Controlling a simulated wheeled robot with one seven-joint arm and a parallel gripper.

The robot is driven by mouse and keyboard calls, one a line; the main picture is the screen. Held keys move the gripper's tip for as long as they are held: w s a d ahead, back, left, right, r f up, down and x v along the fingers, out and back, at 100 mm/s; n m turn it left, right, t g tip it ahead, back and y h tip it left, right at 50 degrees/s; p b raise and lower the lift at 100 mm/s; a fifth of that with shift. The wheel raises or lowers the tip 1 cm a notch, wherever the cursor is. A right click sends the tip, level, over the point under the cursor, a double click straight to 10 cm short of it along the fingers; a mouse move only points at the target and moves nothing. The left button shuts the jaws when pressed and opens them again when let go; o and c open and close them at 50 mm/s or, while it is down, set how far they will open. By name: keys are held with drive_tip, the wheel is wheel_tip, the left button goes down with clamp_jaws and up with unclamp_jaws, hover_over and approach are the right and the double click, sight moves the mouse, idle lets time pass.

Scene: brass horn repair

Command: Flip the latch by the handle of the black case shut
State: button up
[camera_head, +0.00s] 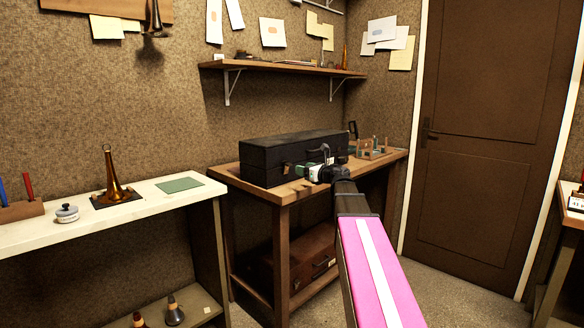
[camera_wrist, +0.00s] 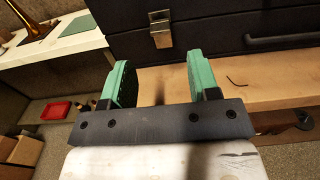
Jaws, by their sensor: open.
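The black case (camera_head: 275,158) sits closed on a wooden bench (camera_head: 275,190), and its front face fills the top of the wrist view (camera_wrist: 215,25). A metal latch (camera_wrist: 160,29) is on that face, left of the dark handle (camera_wrist: 283,38). It also shows small in the head view (camera_head: 286,168). I cannot tell whether its flap is fully down. My gripper (camera_wrist: 161,75) is open and empty, its green fingers apart and pointing at the case front, below the latch in the picture. In the head view my gripper (camera_head: 322,165) hides part of the case front.
A small wooden rack (camera_head: 372,153) stands at the bench's right end. A brown case (camera_head: 310,265) lies on the lower shelf. A white table (camera_head: 140,205) with a brass horn (camera_head: 114,180) and green mat (camera_head: 180,185) is at left. A thin dark piece (camera_wrist: 237,82) lies on the bench top.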

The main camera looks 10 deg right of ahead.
sight(291, 165)
drive_tip(key=x, duration=0.7)
drive_tip(key=shift+w+a, duration=0.15)
drive_tip(key=c, duration=0.9)
